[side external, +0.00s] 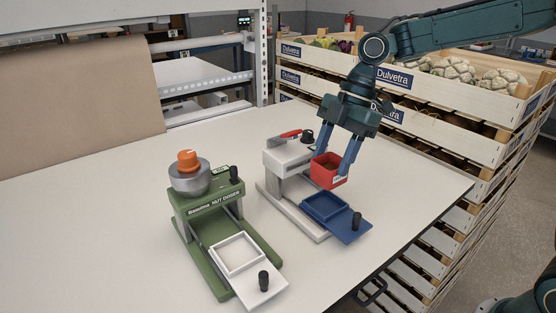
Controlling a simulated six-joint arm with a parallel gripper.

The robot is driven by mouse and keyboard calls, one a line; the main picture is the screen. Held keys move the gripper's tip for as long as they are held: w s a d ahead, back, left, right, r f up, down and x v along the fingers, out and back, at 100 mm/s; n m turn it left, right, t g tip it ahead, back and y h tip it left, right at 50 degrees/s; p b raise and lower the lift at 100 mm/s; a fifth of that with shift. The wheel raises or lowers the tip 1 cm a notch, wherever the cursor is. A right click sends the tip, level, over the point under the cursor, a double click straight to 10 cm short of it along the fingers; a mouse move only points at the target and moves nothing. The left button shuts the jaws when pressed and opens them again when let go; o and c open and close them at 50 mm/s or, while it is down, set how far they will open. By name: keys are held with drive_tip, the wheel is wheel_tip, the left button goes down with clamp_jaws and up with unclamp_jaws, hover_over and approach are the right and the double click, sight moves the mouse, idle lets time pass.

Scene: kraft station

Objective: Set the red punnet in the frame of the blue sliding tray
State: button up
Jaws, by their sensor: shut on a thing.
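The punnet is held up above the table, behind and slightly above the blue sliding tray (348,232). The tray is pulled out from a white station and has a raised square frame (322,207), which looks empty, and a black knob (356,221) at its outer end. I cannot tell exactly how high the punnet is over the tray.
The white station (287,158) has a red-handled tool on top. Left of it stands a green nut doser (208,205) with a metal bowl, an orange knob and a white sliding tray (262,286). Crates of vegetables (430,95) stand behind. The table's left part (80,230) is clear.

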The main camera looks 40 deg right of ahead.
drive_tip(key=shift+f, duration=0.2)
drive_tip(key=shift+f, duration=2.55)
drive_tip(key=shift+f, duration=0.7)
idle(0.8)
drive_tip(key=o, duration=1)
drive_tip(key=shift+o, duration=0.2)
drive_tip(key=shift+r, duration=4)
